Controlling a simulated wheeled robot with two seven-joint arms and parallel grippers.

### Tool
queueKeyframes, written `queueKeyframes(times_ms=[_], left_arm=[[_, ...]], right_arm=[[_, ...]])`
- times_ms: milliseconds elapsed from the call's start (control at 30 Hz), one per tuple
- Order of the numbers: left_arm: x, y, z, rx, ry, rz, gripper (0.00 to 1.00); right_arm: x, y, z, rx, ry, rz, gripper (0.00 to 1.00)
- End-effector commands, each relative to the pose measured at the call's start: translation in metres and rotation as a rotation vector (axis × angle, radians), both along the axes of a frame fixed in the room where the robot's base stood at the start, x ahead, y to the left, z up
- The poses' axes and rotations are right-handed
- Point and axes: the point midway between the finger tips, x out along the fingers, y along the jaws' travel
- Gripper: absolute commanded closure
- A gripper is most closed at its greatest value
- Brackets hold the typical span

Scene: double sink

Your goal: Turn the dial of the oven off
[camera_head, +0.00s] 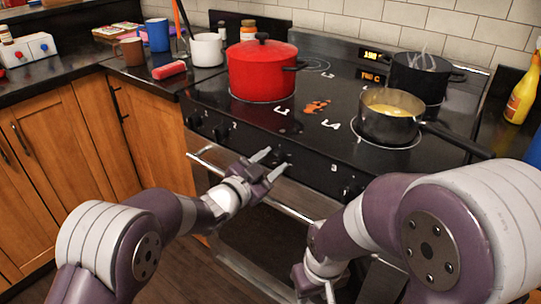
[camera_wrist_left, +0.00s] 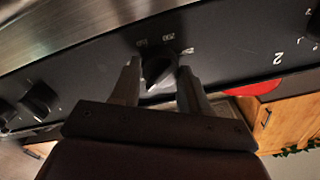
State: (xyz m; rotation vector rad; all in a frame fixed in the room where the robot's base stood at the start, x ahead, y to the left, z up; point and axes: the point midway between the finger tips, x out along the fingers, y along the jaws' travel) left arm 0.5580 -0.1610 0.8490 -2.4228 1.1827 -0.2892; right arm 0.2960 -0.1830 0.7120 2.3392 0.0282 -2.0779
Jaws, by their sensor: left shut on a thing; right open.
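The oven (camera_head: 262,240) has a black front panel with a row of dark dials. My left gripper (camera_head: 268,166) is at the middle of this panel. In the left wrist view its two fingers (camera_wrist_left: 158,82) stand on either side of a black oven dial (camera_wrist_left: 158,70) and are shut on it. Small white marks show on the panel around the dial. The fingers and gripper body hide part of the dial. My right gripper (camera_head: 316,288) is low in front of the oven, open, away from the panel, and partly hidden by its own arm.
A red pot (camera_head: 262,72), a saucepan with yellow contents (camera_head: 388,120) and a dark pot (camera_head: 420,78) stand on the stovetop. The saucepan's handle reaches toward the front right. The oven door handle (camera_head: 205,160) runs below the panel. Other dials (camera_head: 222,130) sit beside the gripper.

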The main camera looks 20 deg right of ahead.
Motion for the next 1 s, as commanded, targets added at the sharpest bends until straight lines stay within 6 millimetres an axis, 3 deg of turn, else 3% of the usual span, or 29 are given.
queueKeyframes(times_ms=[500,1000], left_arm=[[0.001,0.001,0.002,-0.296,0.388,0.001,0.85],[0.001,0.002,0.000,-0.540,0.699,0.003,0.85]], right_arm=[[0.000,0.000,0.044,0.000,0.000,0.000,0.57],[0.000,0.000,0.071,0.000,0.000,0.000,0.57]])
